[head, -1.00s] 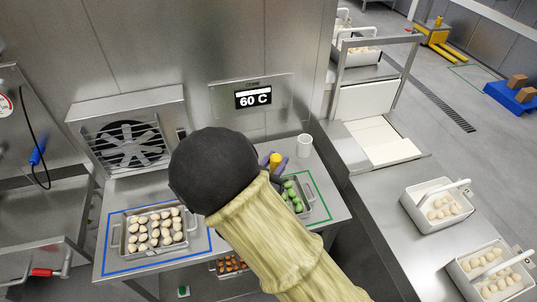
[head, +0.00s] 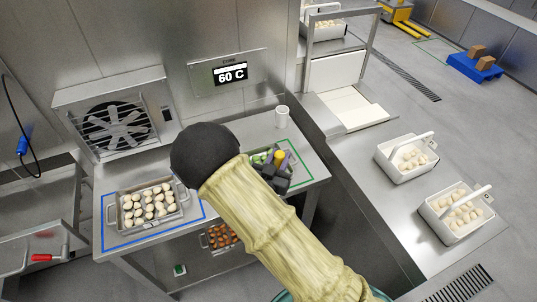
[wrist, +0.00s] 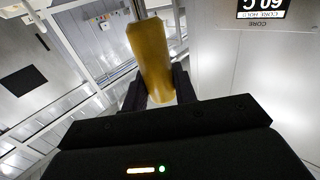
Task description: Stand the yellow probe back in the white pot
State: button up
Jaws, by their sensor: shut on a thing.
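My arm hides part of the table.
A fan unit (head: 112,122) and a 60 C display (head: 230,73) are behind. White baskets (head: 405,174) stand at right.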

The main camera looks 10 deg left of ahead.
jog(key=s+d+f+n+y, duration=0.2)
jog(key=d+f+y, duration=0.2)
jog(key=d+f, duration=1.5)
jog(key=shift+d, duration=1)
